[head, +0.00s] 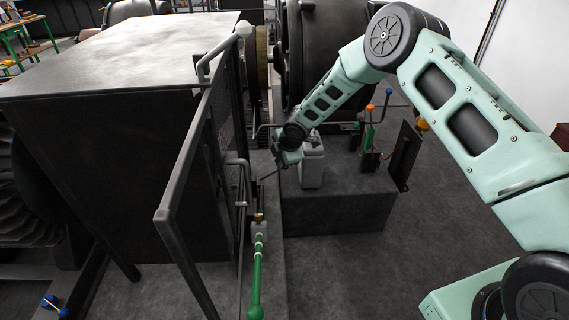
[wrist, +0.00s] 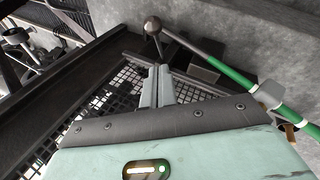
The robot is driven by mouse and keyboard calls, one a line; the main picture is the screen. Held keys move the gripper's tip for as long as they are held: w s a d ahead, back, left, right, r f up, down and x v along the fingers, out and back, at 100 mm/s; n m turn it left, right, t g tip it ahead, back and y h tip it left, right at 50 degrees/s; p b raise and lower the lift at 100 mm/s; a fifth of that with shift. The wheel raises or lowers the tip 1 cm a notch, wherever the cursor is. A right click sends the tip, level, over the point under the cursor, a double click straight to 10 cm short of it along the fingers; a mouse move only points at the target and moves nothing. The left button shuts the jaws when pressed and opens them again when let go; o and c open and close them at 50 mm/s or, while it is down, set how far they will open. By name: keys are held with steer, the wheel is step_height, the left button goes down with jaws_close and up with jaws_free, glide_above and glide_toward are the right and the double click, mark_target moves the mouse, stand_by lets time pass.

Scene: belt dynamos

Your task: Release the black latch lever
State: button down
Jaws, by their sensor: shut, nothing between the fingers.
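In the wrist view, a dark lever with a round ball knob (wrist: 152,24) lies beyond my fingertips. Its rod slants down right towards a green bar (wrist: 232,76). It looks like the black latch lever, but I cannot be sure. My gripper (wrist: 157,72) is shut and empty, its fingers pointing at the knob over a dark mesh panel (wrist: 112,95). I cannot tell whether they touch the lever. In the head view, my gripper (head: 274,171) is low beside the framed guard gate (head: 176,190), left of a grey canister. The knob cannot be made out there.
A big dark cabinet (head: 120,60) stands left. The grey canister (head: 312,163) stands close right of my gripper, on a dark plinth (head: 335,210). A green handle (head: 257,270) stands in front. The floor at front right is open.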

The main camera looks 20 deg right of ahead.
mark_target(281, 169)
steer(key=shift+w+d+f, duration=0.35)
steer(key=shift+f, duration=0.25)
steer(key=shift+w+d+f, duration=0.35)
steer(key=shift+f, duration=0.2)
steer(key=shift+w+d+f, duration=0.35)
steer(key=shift+f, duration=0.25)
steer(key=shift+s+d+f+b, duration=0.15)
steer(key=shift+d+f+b, duration=0.15)
steer(key=shift+d+f, duration=0.5)
steer(key=shift+r, duration=0.1)
